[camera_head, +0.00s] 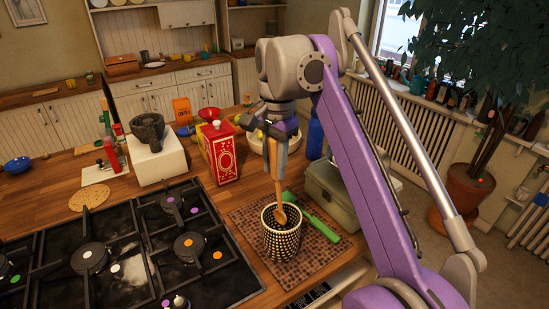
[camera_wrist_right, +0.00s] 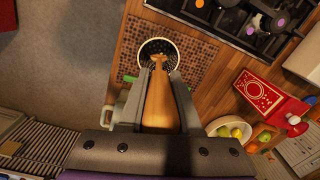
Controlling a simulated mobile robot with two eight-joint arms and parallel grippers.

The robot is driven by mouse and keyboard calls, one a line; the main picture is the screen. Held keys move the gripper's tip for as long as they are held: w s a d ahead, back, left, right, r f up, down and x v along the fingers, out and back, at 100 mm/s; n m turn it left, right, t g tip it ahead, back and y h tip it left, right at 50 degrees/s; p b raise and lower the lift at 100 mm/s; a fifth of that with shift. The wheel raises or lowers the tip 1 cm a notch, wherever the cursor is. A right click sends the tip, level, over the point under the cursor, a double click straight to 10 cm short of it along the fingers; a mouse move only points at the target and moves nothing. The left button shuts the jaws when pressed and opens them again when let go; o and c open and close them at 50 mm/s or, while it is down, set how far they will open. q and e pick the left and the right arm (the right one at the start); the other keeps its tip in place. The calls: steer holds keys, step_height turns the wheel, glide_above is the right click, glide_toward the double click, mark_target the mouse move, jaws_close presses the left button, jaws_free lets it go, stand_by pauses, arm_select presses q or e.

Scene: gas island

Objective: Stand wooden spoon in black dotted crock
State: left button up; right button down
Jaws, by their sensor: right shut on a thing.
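My right gripper (camera_head: 273,166) points down and is shut on the wooden spoon (camera_head: 278,193), which hangs nearly upright with its bowl end down. The black dotted crock (camera_head: 281,243) stands upright on a brown mosaic mat directly below. The spoon's bowl shows at the crock's mouth; I cannot tell how far inside the rim it is. In the right wrist view the spoon (camera_wrist_right: 160,105) runs between the fingers (camera_wrist_right: 160,82) toward the crock (camera_wrist_right: 143,49), its tip overlapping the round opening. My left gripper is not in view.
A green utensil (camera_head: 322,229) lies on the mat (camera_head: 253,229) beside the crock. A gas hob (camera_head: 130,245) is to the left. A red tin (camera_head: 221,157), a fruit bowl (camera_head: 254,143) and a grey-green box (camera_head: 338,185) stand behind.

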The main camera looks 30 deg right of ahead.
mark_target(276, 142)
step_height(276, 142, down, 2)
steer(key=shift+s+f+b, duration=0.1)
steer(key=shift+s+b, duration=0.05)
steer(key=shift+b, duration=0.2)
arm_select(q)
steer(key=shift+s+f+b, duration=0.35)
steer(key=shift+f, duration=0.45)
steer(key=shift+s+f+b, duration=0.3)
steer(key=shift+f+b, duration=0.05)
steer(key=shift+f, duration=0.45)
arm_select(e)
steer(key=shift+f, duration=1.4)
steer(key=c, duration=0.5)
jaws_free()
arm_select(q)
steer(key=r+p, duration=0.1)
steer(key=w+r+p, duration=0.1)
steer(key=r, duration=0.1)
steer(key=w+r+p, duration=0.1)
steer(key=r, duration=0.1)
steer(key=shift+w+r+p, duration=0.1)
steer(key=shift+p, duration=0.25)
arm_select(e)
step_height(276, 142, up, 11)
steer(key=shift+d+f, duration=0.1)
steer(key=shift+s, duration=0.1)
